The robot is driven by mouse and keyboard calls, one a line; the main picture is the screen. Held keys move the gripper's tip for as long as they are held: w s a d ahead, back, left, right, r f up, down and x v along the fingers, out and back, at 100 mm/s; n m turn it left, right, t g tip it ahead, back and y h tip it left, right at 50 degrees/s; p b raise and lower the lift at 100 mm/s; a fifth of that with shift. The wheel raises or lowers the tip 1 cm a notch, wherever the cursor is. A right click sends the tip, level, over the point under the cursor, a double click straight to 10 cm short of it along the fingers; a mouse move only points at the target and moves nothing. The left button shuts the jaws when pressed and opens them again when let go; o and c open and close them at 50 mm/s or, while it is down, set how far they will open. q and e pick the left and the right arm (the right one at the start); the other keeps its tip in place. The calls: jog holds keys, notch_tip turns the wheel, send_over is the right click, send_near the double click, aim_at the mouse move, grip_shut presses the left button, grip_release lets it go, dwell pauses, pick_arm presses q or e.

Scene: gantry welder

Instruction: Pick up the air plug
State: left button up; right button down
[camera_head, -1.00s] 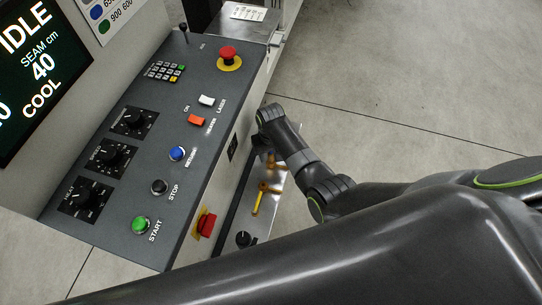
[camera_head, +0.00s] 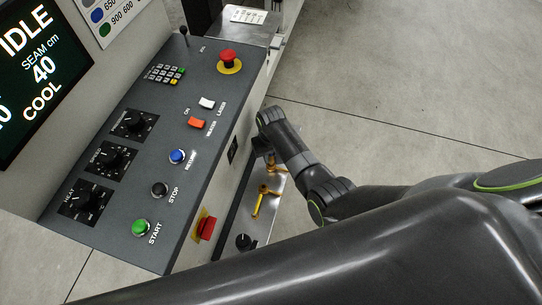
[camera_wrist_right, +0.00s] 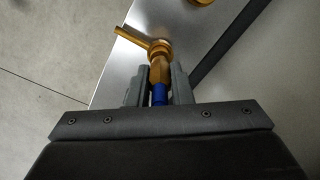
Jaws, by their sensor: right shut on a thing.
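The air plug, a blue piece (camera_wrist_right: 158,95), shows between the fingers of my right gripper (camera_wrist_right: 158,88) in the right wrist view. The gripper is shut on it. The plug lines up with a brass fitting (camera_wrist_right: 159,70) on a metal panel, and I cannot tell whether they are joined. A yellow-brass lever (camera_wrist_right: 132,37) sticks out beside the fitting. In the head view my right gripper (camera_head: 263,149) is at the panel's far end, dark and small, with the plug hidden. My left gripper is not in view.
The sloped control console (camera_head: 130,185) stands left of my arm, with buttons, dials and a red emergency stop (camera_head: 228,57). Below it, the metal panel (camera_head: 247,222) carries a yellow lever (camera_head: 262,200) and a black knob (camera_head: 244,241). Open floor lies to the right.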

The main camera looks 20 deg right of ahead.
notch_tip(320, 180, up, 30)
jog(key=p, duration=1.3)
dwell(0.4)
